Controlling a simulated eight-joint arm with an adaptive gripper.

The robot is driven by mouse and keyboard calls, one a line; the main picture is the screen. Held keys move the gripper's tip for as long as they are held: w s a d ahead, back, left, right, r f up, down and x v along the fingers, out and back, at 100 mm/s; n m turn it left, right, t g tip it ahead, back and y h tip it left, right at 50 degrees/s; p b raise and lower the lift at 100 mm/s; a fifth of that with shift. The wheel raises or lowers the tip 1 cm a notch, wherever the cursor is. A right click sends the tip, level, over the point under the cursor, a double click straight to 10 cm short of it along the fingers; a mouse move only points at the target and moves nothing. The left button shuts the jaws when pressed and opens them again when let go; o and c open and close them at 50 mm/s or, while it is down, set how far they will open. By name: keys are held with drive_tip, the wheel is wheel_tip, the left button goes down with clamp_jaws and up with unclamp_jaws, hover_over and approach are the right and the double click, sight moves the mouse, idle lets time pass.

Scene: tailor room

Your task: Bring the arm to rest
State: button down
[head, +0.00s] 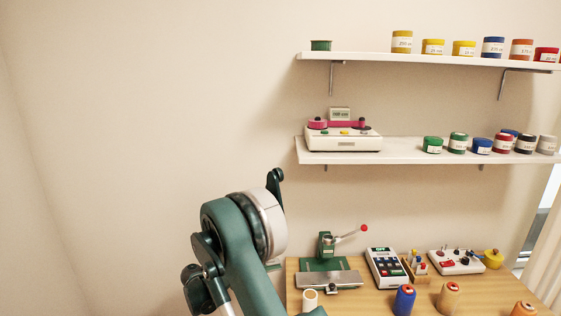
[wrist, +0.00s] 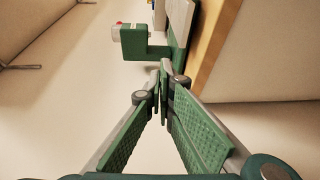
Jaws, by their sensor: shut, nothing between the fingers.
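My gripper (wrist: 163,85) shows in the wrist view, its two green ribbed fingers drawn together at the tips with nothing between them. My green and grey arm (head: 240,252) is bent at the lower middle of the head view, left of the table. I cannot make out the gripper in the head view. In the wrist view the fingertips point towards a green angled piece (wrist: 145,47) and the wooden edge (wrist: 207,48). I cannot tell whether they touch either.
The wooden table (head: 350,300) carries a green press (head: 325,262), a keypad device (head: 384,267), a control box (head: 456,262) and several spools. Two wall shelves (head: 420,59) (head: 400,158) hold jars and a white machine (head: 343,139). The wall area at left is clear.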

drive_tip(key=s+d+r+y, duration=0.3)
drive_tip(key=d+r, duration=0.4)
drive_tip(key=d, duration=0.2)
drive_tip(key=s+d+r+y, duration=0.2)
drive_tip(key=d+r+y, duration=0.1)
drive_tip(key=d+r, duration=0.5)
drive_tip(key=s+d+r+g+y, duration=0.1)
drive_tip(key=s+d+r+y, duration=0.1)
drive_tip(key=s+d, duration=0.3)
drive_tip(key=s+d+r+y, duration=0.1)
drive_tip(key=s+d+r, duration=0.15)
drive_tip(key=s, duration=0.45)
drive_tip(key=s+f+m+t+y, duration=0.1)
drive_tip(key=s+m+y, duration=0.3)
drive_tip(key=s, duration=2.1)
drive_tip(key=shift+s+d+f+t+y, duration=0.3)
drive_tip(key=shift+t+y, duration=0.4)
drive_tip(key=shift+y, duration=0.7)
